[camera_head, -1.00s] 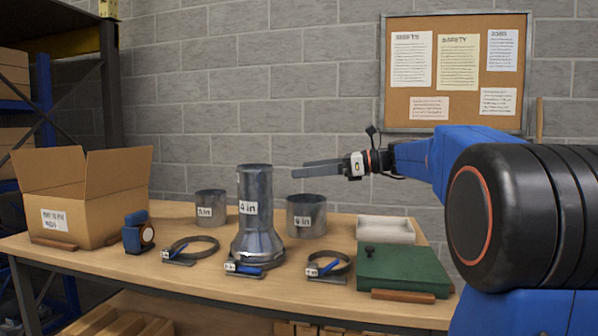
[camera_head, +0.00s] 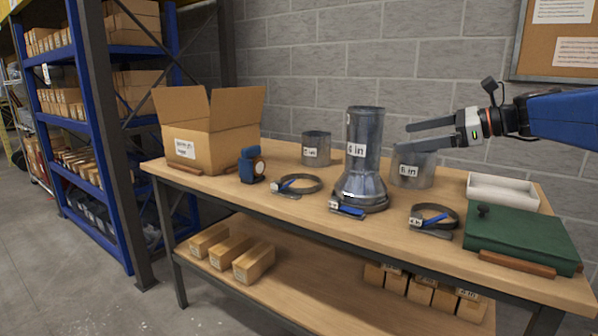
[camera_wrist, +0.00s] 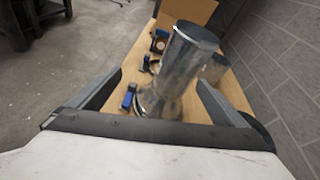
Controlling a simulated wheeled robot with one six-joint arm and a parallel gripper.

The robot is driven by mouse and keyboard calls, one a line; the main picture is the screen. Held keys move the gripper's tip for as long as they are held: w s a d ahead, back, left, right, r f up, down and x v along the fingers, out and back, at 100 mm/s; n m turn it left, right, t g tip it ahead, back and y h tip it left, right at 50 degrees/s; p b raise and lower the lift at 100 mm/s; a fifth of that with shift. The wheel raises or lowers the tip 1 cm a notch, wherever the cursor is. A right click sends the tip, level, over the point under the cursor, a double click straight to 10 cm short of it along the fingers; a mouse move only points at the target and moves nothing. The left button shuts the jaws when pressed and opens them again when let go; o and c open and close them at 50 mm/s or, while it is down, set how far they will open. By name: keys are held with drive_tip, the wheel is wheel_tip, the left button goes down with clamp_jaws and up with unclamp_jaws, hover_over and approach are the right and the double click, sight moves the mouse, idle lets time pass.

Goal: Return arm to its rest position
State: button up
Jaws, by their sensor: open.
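My gripper (camera_head: 432,136) is open and empty in the head view. It hangs in the air above the right half of the workbench, to the right of the tall metal duct. The tall duct (camera_head: 365,135) with a flared base stands upright on the bench, with a label on its side. In the wrist view the open fingers (camera_wrist: 150,95) frame the tall duct (camera_wrist: 180,60), which stands beyond them; no contact is visible. My blue arm comes in from the right edge of the head view.
On the workbench (camera_head: 300,218) are an open cardboard box (camera_head: 222,145), two short ducts (camera_head: 316,148) (camera_head: 414,168), ring clamps (camera_head: 300,184) (camera_head: 436,216), a blue tool (camera_head: 251,166), a white tray (camera_head: 502,192) and a green case (camera_head: 521,238). A blue shelf rack (camera_head: 95,130) stands left.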

drive_tip(key=s+a+f+n+g+h, duration=0.2)
drive_tip(key=s+a+f+n+h, duration=0.15)
drive_tip(key=s+f, duration=0.4)
drive_tip(key=s+a+f+n+g+h, duration=0.1)
drive_tip(key=s+a+f+n+h, duration=0.1)
drive_tip(key=s+a+f+n, duration=0.4)
drive_tip(key=s+d+f+n+h, duration=0.3)
drive_tip(key=s+f+n, duration=0.3)
drive_tip(key=s+f, duration=0.2)
drive_tip(key=s+d+f+n+h, duration=0.3)
drive_tip(key=s+d+f+n, duration=0.1)
drive_tip(key=s+f+n, duration=0.3)
wheel_tip(320, 180, down, 4)
drive_tip(key=shift+s+d+f, duration=0.1)
drive_tip(key=shift+s+d, duration=0.05)
drive_tip(key=shift+s, duration=1.1)
